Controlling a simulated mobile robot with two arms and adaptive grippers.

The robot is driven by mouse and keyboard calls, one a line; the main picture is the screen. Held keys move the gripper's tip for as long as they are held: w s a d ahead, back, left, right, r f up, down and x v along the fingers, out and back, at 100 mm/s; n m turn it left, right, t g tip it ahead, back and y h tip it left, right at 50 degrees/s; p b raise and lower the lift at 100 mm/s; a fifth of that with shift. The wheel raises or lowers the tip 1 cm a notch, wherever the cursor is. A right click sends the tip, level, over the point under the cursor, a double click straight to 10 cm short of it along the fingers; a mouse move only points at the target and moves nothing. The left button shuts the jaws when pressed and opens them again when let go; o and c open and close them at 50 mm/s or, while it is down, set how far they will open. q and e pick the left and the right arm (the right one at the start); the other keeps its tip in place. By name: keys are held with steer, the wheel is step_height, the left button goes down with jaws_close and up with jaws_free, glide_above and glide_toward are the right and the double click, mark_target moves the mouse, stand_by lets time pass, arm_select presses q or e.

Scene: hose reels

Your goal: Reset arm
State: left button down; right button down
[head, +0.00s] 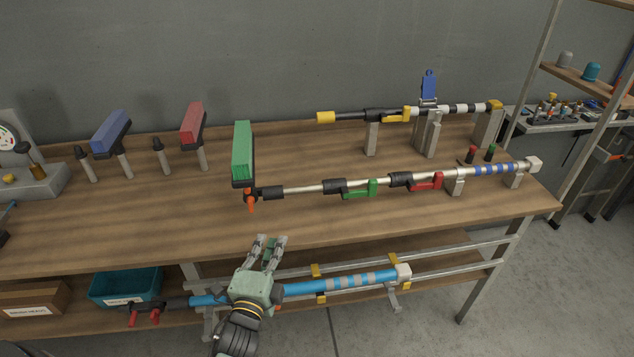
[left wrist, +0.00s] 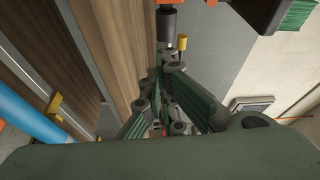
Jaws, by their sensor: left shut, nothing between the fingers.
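My left gripper (head: 271,240) is at the front edge of the bench, shut and empty. Its fingers also show in the left wrist view (left wrist: 163,92). It is in front of the bench top, apart from the pole (head: 310,187) with the green block (head: 242,152) and the orange tip at its left end. My arm hides part of the blue tube (head: 340,283) on the rail below. My right gripper is not in view.
The wooden bench (head: 110,235) carries a blue-headed stand (head: 110,132), a red-headed stand (head: 193,126) and a second pole (head: 345,115) with a yellow end. A teal bin (head: 125,287) sits on the lower shelf. The bench's front left is mostly clear.

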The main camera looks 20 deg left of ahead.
arm_select(q)
steer(key=s+d+f+n+g+h, duration=0.1)
steer(key=s+d+f+n+g, duration=0.1)
steer(key=s+d+n+g, duration=0.45)
steer(key=s+d+f+n+g+h, duration=0.1)
steer(key=s+f+n+g+h, duration=0.15)
steer(key=s, duration=0.75)
steer(key=s+d+f+n+g+h, duration=0.1)
steer(key=s+d+f+n+g, duration=0.3)
steer(key=s, duration=0.5)
step_height(320, 180, down, 27)
steer(key=s+g, duration=0.2)
steer(key=g, duration=0.1)
steer(key=s+a+f, duration=0.1)
steer(key=s+f, duration=0.6)
steer(key=s, duration=0.1)
steer(key=s+a+f+m+g, duration=0.1)
steer(key=s+a+f, duration=0.1)
steer(key=s+f, duration=0.5)
steer(key=shift+s+a+f+y, duration=0.15)
steer(key=shift+s+a+y, duration=0.15)
steer(key=shift+s, duration=0.55)
